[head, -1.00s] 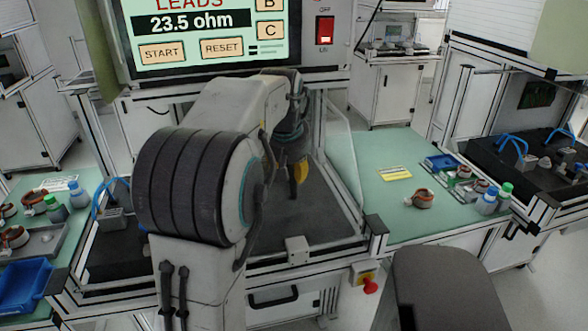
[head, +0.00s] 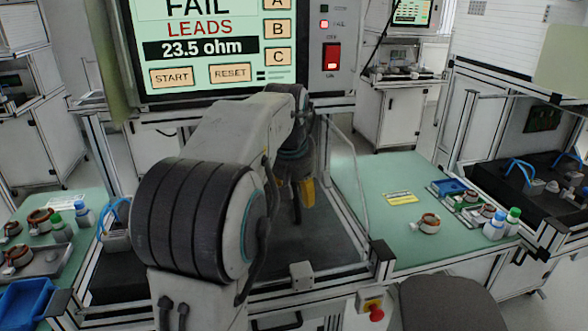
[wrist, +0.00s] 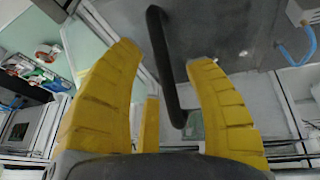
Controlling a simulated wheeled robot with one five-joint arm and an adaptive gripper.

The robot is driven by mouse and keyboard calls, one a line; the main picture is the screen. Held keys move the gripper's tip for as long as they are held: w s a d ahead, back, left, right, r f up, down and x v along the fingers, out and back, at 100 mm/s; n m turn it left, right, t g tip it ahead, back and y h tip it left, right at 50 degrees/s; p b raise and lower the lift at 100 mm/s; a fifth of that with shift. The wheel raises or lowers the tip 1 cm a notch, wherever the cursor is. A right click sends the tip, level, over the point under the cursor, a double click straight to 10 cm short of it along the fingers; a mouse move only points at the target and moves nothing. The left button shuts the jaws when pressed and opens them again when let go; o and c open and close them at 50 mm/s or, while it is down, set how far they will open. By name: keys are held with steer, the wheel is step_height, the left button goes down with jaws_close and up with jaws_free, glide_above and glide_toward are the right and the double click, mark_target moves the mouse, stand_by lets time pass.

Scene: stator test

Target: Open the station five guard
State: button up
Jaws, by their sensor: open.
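My gripper (wrist: 163,57) is open in the wrist view, with a yellow finger on each side. A black bar handle (wrist: 160,50) runs between the fingers, with gaps on both sides, and is not gripped. In the head view my gripper (head: 304,192) points down in front of the test station, partly hidden by my arm. A thin dark upright piece beside it looks like the same handle (head: 297,208). A clear panel (head: 345,165) edges the bay on the right. Whether the handle's guard is shut is hard to tell, as my arm covers much of the front.
Above the bay a screen (head: 210,45) reads FAIL, LEADS, 23.5 ohm, beside a red switch (head: 332,56). A red emergency button (head: 376,312) sits low at the front right. A green side bench (head: 385,170) holds a copper stator (head: 429,223), bottles and trays.

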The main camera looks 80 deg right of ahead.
steer(key=v, duration=0.9)
steer(key=shift+r, duration=0.4)
steer(key=shift+a, duration=0.1)
step_height(320, 180, down, 10)
steer(key=m, duration=0.3)
steer(key=w+a+f+n+t+y+p, duration=0.1)
steer(key=w+a+f+n, duration=0.15)
steer(key=w+a, duration=0.3)
steer(key=w+a+f+n+y, duration=0.1)
steer(key=w+a+f, duration=0.35)
steer(key=a, duration=0.25)
steer(key=w+a+n+t+y+p, duration=0.1)
steer(key=w+a+n, duration=0.2)
steer(key=a, duration=0.6)
steer(key=w+a+r+n+t+y+p, duration=0.1)
steer(key=w+a+n, duration=0.3)
steer(key=a, duration=0.6)
steer(key=w+a+n+p, duration=0.1)
steer(key=w+a+n, duration=0.2)
steer(key=a+n, duration=0.4)
steer(key=shift+w+a+r+t+y, duration=0.3)
steer(key=shift+a+r+t+y, duration=0.1)
steer(key=shift+a, duration=0.75)
